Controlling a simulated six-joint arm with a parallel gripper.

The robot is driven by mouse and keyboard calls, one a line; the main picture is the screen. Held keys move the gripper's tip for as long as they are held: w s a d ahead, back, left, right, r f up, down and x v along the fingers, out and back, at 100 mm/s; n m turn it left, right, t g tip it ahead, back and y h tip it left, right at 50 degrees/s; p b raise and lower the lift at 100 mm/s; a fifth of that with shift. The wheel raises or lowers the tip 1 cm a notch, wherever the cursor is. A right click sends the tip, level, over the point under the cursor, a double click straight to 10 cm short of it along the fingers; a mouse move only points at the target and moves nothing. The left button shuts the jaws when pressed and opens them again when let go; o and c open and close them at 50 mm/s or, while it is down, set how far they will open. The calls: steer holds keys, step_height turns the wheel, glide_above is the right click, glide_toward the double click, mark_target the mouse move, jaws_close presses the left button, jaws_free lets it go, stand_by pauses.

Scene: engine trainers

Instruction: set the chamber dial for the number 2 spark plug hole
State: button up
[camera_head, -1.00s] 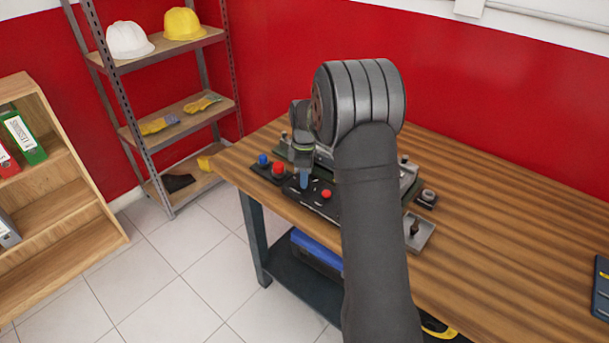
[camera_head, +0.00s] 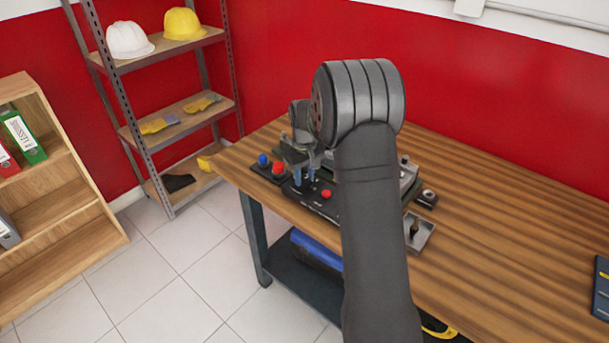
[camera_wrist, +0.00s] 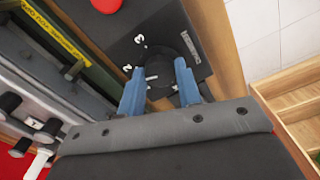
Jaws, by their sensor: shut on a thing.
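The black chamber dial (camera_wrist: 160,72) sits on a dark control panel (camera_wrist: 190,20), with white marks and small numerals around it. The numerals at its upper left look like a 3 and a 2, but the pointer's exact setting is hard to read. My gripper (camera_wrist: 160,88) has its blue fingers on either side of the dial knob, shut on it. In the head view my gripper (camera_head: 305,176) points down at the panel (camera_head: 318,203), and its fingers hide the dial. The engine trainer (camera_wrist: 75,75) lies left of the panel in the wrist view.
A red button (camera_head: 326,194) is on the panel beside the fingers. A box with blue and red knobs (camera_head: 278,168) stands to the left. A metal tray (camera_head: 420,232) lies right of my arm. The right of the wooden table (camera_head: 500,220) is mostly clear.

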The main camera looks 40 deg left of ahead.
mark_target(304, 178)
steer(key=shift+r+m, duration=0.1)
steer(key=shift+m, duration=1)
steer(key=o, duration=1)
steer(key=shift+c, duration=0.2)
steer(key=shift+r, duration=0.1)
step_height(304, 178, up, 17)
